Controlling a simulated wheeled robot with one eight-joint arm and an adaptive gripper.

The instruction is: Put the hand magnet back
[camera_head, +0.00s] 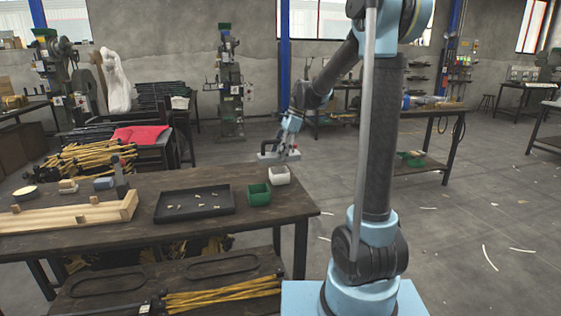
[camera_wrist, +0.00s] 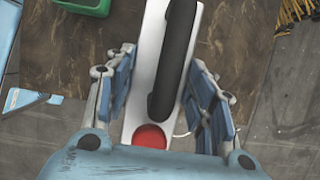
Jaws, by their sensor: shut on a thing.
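The hand magnet (camera_wrist: 142,95) is a pale plate with a black bar handle and a red round end in the wrist view. My gripper (camera_wrist: 162,92) is shut on it, with a blue-padded finger on each side. In the head view, my gripper (camera_head: 290,143) holds the magnet (camera_head: 268,156) above the far right end of the dark wooden bench (camera_head: 160,182). The magnet appears raised off the bench top. The fingers' exact contact with the plate is partly hidden.
A green bin (camera_head: 258,195) and a white bin (camera_head: 279,176) stand at the bench's right end. A black tray (camera_head: 195,211) with small pieces lies left of them. A wooden frame (camera_head: 75,214) is farther left. Yellow-handled rods (camera_head: 85,163) lie behind the bench.

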